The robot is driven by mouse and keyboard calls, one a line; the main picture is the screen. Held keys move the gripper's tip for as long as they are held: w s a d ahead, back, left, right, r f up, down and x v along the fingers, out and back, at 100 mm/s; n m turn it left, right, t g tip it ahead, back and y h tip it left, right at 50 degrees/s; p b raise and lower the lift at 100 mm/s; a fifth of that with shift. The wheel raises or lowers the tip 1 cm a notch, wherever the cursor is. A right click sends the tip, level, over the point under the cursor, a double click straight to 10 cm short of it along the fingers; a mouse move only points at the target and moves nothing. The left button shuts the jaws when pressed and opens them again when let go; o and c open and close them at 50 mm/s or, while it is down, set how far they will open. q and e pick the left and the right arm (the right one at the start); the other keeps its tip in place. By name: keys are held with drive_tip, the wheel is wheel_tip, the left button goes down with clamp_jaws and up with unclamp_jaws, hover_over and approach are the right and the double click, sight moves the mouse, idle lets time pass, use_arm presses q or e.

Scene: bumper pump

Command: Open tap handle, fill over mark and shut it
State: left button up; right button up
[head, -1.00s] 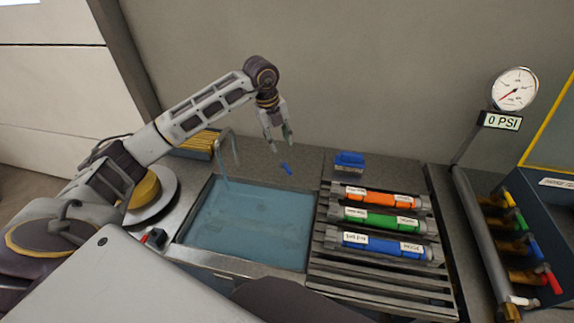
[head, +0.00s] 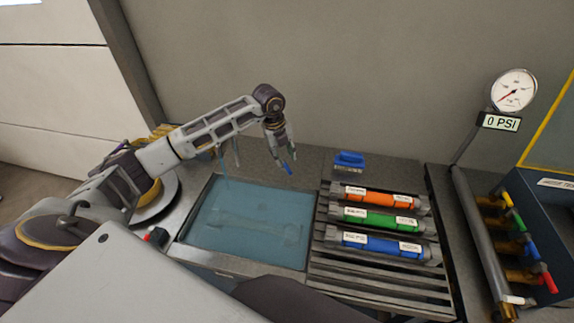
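The small blue tap handle (head: 288,169) is on the grey counter behind the basin, just right of the tap. My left gripper (head: 285,163) points down with its fingertips at the handle, partly covering it; whether its fingers grip it I cannot tell. The tap spout (head: 222,160) rises at the basin's back left, partly behind my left arm. The basin (head: 308,225) holds bluish, see-through water, with a faint long shape under the surface. I cannot make out a fill mark. My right gripper is out of view.
A slatted rack right of the basin holds an orange (head: 370,196), a green (head: 375,219) and a blue tube (head: 375,243). A blue-topped brush-like block (head: 349,160) stands behind them. A gauge (head: 513,90) with a "0 PSI" sign and several coloured valves are at right.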

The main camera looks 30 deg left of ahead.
sight(288, 168)
use_arm(q)
drive_tip(key=shift+w+d+f+p, duration=0.15)
drive_tip(key=shift+f, duration=0.9)
drive_tip(key=shift+w+d+f+p, duration=0.1)
drive_tip(key=shift+w+f, duration=0.05)
drive_tip(key=shift+f, duration=0.9)
drive_tip(key=shift+w+d+f+p, duration=0.15)
drive_tip(key=shift+f, duration=0.9)
clamp_jaws()
